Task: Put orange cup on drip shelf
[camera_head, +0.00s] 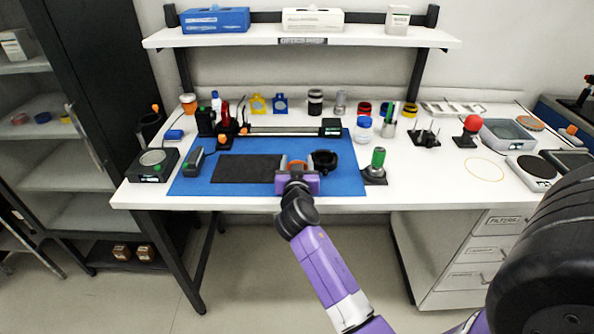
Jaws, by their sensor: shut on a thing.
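My gripper (297,172) is over the front part of the blue mat, its purple body seen from behind. It is shut on a small orange round thing, taken as the orange cup (297,162); only its upper edge shows above the gripper. The gripper hides the rest, so I cannot tell whether it touches the mat. A black round holder (324,158) stands just right of it. Nothing in view is clearly marked as a drip shelf. A white raised shelf (375,37) runs across the back above the bench.
A black flat pad (245,168) lies left of my gripper on the blue mat (200,185). A green-topped post (377,160) stands to the right. A long rail (285,131) and several jars are behind. Bare white bench (430,178) lies at the right front.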

